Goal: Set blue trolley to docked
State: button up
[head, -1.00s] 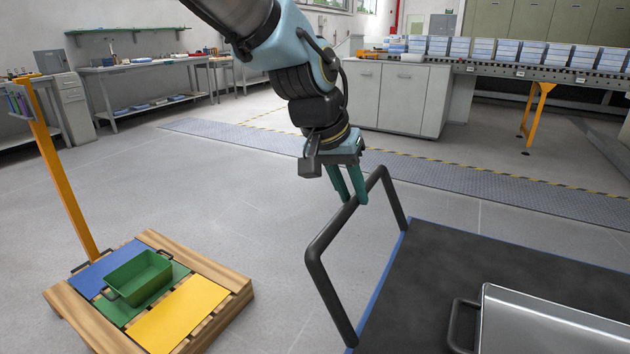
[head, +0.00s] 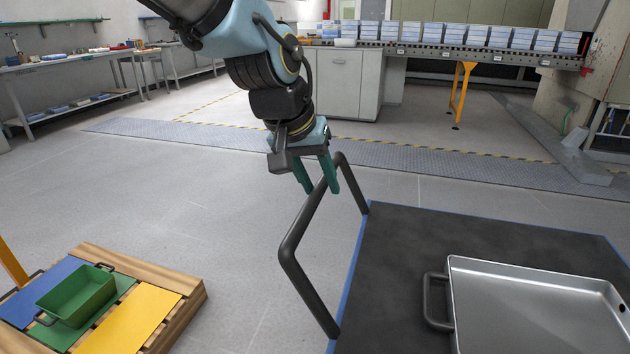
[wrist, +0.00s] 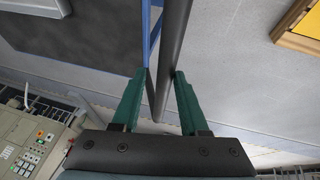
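The blue trolley shows in the head view as a dark top (head: 400,255) with a blue edge and a black bent-tube handle (head: 290,240) at its left end. The handle tube (wrist: 168,60) also runs between my fingers in the wrist view. My gripper (head: 332,190) has two green fingers spread apart on either side of the handle's upper bar. In the wrist view my gripper (wrist: 160,74) shows a gap between the left finger and the tube; the right finger is close to it. The trolley's wheels and lower frame are hidden, and I cannot make out a marked dock.
A metal tray (head: 530,325) with a black handle lies on the trolley top. A wooden pallet (head: 190,290) with coloured panels and a green bin (head: 78,295) stands at lower left. A conveyor (head: 450,52) and grey cabinets (head: 330,85) stand behind. Floor between is clear.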

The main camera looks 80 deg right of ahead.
jog(key=shift+o, duration=1.2)
jog(key=shift+w, duration=0.1)
jog(key=v, duration=1)
jog(key=shift+a+r, duration=0.2)
jog(key=shift+r, duration=0.1)
